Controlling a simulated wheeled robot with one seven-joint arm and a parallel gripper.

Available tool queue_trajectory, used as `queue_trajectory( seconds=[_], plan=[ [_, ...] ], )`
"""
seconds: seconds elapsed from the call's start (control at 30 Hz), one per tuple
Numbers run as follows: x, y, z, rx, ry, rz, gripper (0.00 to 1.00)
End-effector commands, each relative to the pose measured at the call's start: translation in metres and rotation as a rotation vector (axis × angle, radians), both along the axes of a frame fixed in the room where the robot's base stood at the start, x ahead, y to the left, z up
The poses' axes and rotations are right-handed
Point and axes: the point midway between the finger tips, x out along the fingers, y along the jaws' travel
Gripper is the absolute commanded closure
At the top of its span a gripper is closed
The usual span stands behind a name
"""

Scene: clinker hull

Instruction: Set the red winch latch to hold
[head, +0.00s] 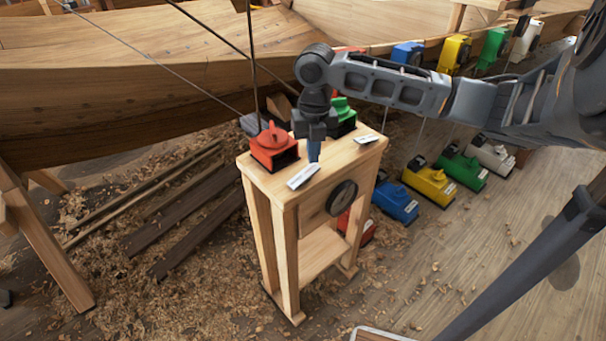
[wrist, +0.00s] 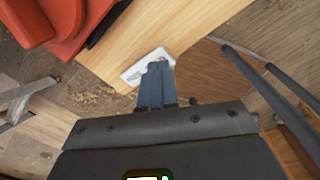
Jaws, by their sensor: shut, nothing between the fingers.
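A red winch (head: 274,146) with a raised latch on its top stands at the left of a wooden stand's top (head: 300,180). It also shows in part at the upper left of the wrist view (wrist: 62,30). Which setting its latch is in cannot be told. My gripper (head: 313,156) is shut and empty, pointing down to the right of the red winch and apart from it. In the wrist view my closed fingers (wrist: 157,80) overlap a small white label (wrist: 140,70) on the stand's top. Whether they touch it cannot be told.
A green winch (head: 343,116) stands behind my gripper on the same stand. A dark round dial (head: 341,198) is on the stand's front. Blue (head: 396,203), yellow (head: 430,183) and other coloured units stand on the floor to the right. The wooden hull (head: 150,90) is behind.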

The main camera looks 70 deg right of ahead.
Motion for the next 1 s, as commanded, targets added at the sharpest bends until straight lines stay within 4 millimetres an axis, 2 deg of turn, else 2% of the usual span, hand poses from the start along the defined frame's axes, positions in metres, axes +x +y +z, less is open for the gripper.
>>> queue_trajectory(
  seconds=[1.0],
  plan=[
    [0.0,0.0,-0.015,0.0,0.0,0.0,1.0]
  ],
)
